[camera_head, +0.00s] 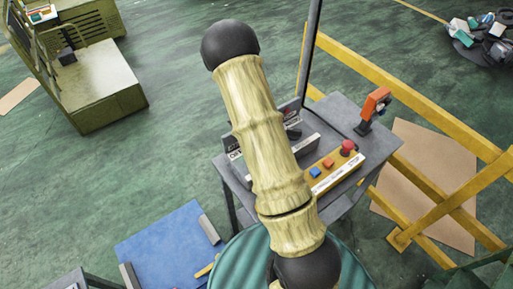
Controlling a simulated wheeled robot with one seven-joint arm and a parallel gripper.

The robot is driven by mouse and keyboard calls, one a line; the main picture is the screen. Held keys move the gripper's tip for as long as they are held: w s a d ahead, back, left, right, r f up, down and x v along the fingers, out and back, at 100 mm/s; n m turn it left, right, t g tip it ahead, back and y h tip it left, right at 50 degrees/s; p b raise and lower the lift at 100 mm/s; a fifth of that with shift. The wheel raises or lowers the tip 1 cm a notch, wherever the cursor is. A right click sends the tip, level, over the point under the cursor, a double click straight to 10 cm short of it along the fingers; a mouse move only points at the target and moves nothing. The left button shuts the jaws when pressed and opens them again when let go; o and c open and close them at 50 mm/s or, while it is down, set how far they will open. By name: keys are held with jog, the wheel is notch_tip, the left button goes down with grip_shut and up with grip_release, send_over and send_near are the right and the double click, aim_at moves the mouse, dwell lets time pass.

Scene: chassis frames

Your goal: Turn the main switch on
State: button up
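A grey control box (309,138) stands on a small grey table (343,112). My own arm, wrapped in a pale ribbed cover with black joints, crosses in front and hides much of the box. A dark knob (293,133) shows just right of my arm on the box; it may be the main switch, but its setting cannot be read. A white label with partly hidden lettering shows on the box left of my arm. My gripper is not visible, so its opening and its distance from the box cannot be told.
A button panel (340,172) with blue, orange and red buttons lies at the table's front. An orange device (375,103) stands at the right edge. Yellow railings (425,95) run behind and right. A blue mat (165,245) lies lower left. Green floor is open left of the table.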

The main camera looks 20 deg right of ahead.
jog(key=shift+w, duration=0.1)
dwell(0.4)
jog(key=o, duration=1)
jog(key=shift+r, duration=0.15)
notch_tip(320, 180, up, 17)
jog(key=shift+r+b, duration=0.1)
jog(key=shift+b, duration=0.9)
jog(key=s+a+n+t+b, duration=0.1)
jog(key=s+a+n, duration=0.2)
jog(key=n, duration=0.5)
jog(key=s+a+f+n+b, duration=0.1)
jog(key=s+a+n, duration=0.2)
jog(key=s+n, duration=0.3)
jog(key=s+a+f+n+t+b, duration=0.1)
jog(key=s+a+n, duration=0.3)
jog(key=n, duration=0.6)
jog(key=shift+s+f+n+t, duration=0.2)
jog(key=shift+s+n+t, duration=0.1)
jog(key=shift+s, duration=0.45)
